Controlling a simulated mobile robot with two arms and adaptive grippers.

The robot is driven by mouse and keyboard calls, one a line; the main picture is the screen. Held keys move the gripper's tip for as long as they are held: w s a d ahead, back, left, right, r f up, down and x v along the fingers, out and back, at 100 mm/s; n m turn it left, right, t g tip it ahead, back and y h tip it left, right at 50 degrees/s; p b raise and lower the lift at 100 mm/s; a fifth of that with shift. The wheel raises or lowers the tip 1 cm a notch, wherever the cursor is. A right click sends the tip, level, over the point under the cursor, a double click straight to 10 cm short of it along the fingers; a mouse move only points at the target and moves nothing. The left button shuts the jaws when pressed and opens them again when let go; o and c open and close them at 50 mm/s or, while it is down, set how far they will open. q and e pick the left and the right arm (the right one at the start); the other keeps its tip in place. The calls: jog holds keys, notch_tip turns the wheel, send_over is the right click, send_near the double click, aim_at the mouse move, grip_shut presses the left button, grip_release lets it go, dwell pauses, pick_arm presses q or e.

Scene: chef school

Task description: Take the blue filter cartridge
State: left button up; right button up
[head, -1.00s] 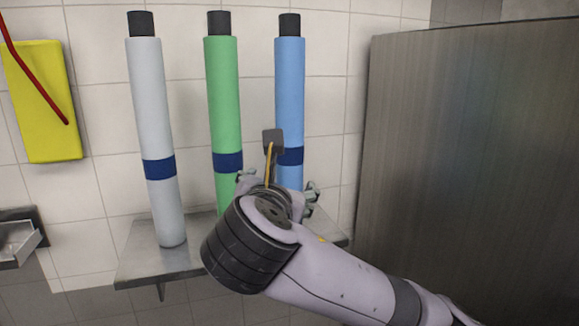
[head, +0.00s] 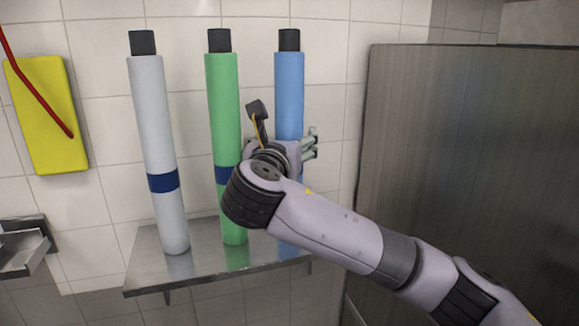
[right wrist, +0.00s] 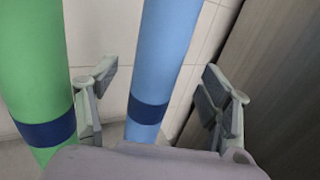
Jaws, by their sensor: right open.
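The blue filter cartridge (head: 289,95) is a tall light-blue cylinder with a black cap, upright at the right end of a row on a metal shelf. My right arm hides its lower part in the head view. My right gripper (head: 308,145) is in front of the cartridge at about mid-height. In the right wrist view the gripper (right wrist: 160,95) is open, with the blue cartridge (right wrist: 165,60) between its two fingers and a gap visible on each side. The left finger lies between the green and blue cartridges. My left gripper is not in view.
A green cartridge (head: 224,115) stands close to the left of the blue one, and a white cartridge (head: 158,130) farther left. All stand on the metal shelf (head: 150,270). A large metal cabinet (head: 450,150) is at the right. A yellow board (head: 45,120) hangs at the left.

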aim_at(287, 137)
jog(key=w+p, duration=0.2)
jog(key=w, duration=0.1)
jog(key=w+p, duration=0.1)
jog(key=w, duration=0.1)
jog(key=shift+d+f, duration=0.2)
jog(key=shift+d, duration=0.2)
jog(key=shift+w+f+p, duration=0.2)
jog(key=shift+w+p, duration=0.1)
jog(key=shift+w, duration=0.15)
jog(key=shift+s, duration=0.1)
jog(key=shift+c, duration=0.6)
grip_shut()
jog(key=shift+r, duration=0.25)
